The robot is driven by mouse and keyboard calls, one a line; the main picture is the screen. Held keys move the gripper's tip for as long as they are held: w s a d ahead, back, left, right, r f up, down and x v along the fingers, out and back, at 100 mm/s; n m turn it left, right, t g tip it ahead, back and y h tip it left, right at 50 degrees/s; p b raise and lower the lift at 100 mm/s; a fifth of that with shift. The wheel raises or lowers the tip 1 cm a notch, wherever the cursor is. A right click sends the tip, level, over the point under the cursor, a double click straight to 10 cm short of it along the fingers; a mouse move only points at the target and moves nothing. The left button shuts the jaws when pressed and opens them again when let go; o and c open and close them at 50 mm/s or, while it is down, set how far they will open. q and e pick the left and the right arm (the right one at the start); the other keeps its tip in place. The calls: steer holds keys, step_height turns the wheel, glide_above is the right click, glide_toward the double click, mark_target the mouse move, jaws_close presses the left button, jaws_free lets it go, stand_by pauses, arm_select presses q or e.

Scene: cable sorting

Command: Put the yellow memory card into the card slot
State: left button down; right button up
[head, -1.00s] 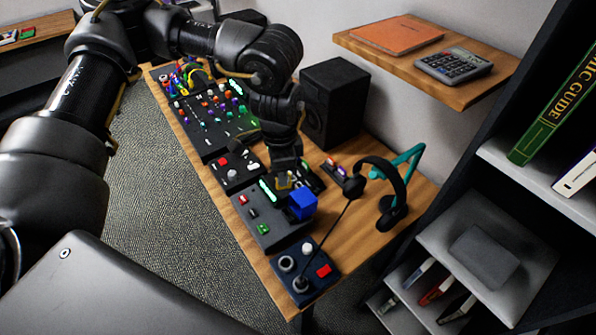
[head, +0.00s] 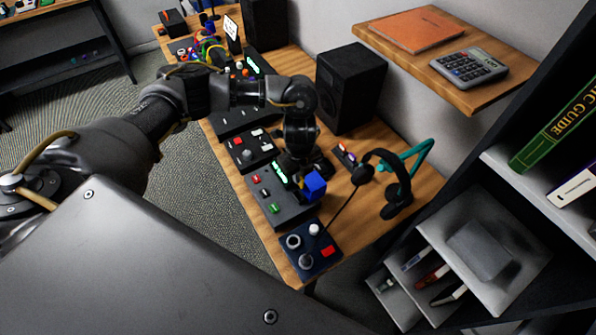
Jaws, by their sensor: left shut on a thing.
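My left gripper (head: 306,168) points down over the dark control panel (head: 286,212) at the middle of the desk. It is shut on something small. A bit of yellow, likely the yellow memory card (head: 303,181), shows at its fingertips beside a blue cube (head: 314,185). The fingers and the cube hide most of it. I cannot make out the card slot clearly; the gripper and cube cover part of the panel. My right gripper is not in view.
A small panel with knobs and a red button (head: 327,251) sits at the desk's front end. Headphones on a teal stand (head: 397,180) and a black speaker (head: 349,84) stand to the right. A shelf with a calculator (head: 469,65) overhangs behind. Bare desk (head: 365,230) lies beside the headphones.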

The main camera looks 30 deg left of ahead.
arm_select(q)
steer(key=shift+s+a+f, duration=0.1)
steer(key=shift+s+f, duration=0.05)
steer(key=shift+f, duration=0.05)
steer(key=shift+f+m, duration=0.2)
steer(key=shift+m, duration=0.1)
steer(key=shift+w+f, duration=0.1)
steer(key=shift+w, duration=0.1)
steer(key=shift+s+f+b, duration=0.1)
steer(key=shift+f+b, duration=0.85)
steer(key=shift+b, duration=0.25)
step_height(320, 180, down, 3)
steer(key=b, duration=0.2)
steer(key=shift+r+b, duration=0.2)
steer(key=shift+b, duration=0.2)
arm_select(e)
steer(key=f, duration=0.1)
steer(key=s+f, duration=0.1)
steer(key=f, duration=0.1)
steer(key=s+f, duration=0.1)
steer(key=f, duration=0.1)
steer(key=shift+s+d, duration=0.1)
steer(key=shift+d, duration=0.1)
arm_select(q)
steer(key=shift+f, duration=0.35)
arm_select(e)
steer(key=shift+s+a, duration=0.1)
